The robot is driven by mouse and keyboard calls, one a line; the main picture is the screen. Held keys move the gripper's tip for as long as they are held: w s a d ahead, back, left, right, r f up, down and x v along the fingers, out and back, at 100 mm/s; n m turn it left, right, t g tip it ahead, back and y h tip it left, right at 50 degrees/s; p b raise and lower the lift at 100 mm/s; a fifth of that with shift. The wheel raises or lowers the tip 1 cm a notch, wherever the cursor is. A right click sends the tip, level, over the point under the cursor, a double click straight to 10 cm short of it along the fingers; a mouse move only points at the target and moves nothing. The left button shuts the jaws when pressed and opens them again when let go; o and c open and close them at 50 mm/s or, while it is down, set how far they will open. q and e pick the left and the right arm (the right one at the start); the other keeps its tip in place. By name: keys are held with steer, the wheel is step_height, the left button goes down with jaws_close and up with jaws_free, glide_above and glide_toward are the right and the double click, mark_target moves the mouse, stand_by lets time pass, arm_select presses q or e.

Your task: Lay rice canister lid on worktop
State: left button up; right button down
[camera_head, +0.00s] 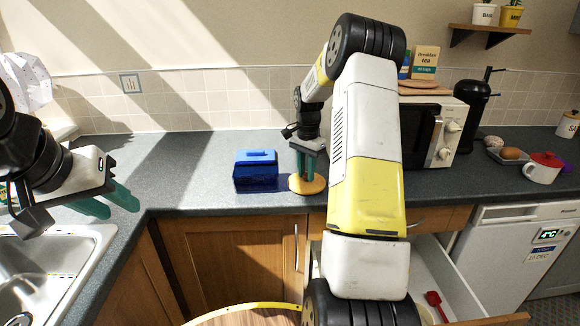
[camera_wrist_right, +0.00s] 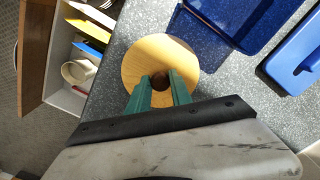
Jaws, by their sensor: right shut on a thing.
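The lid is a round, pale wooden disc (camera_head: 307,185) with a dark brown knob, which shows in the right wrist view (camera_wrist_right: 186,52). My right gripper (camera_head: 307,168) is shut on the knob, its green fingers on either side of it. The lid is level, close over or on the grey worktop (camera_head: 205,180) near its front edge. I cannot tell if it touches. My left gripper (camera_head: 121,205) is open and empty near the sink. No rice canister can be made out; my right arm hides part of the worktop.
A blue box (camera_head: 255,178) stands just left of the lid, with a blue handled piece (camera_head: 255,157) behind it. An open drawer (camera_head: 455,285) lies below the front edge. A microwave (camera_head: 440,130) stands right, a sink (camera_head: 60,265) left. The worktop left of the box is clear.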

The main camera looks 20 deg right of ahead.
steer(key=c, duration=1.2)
jaws_free()
steer(key=shift+o, duration=0.2)
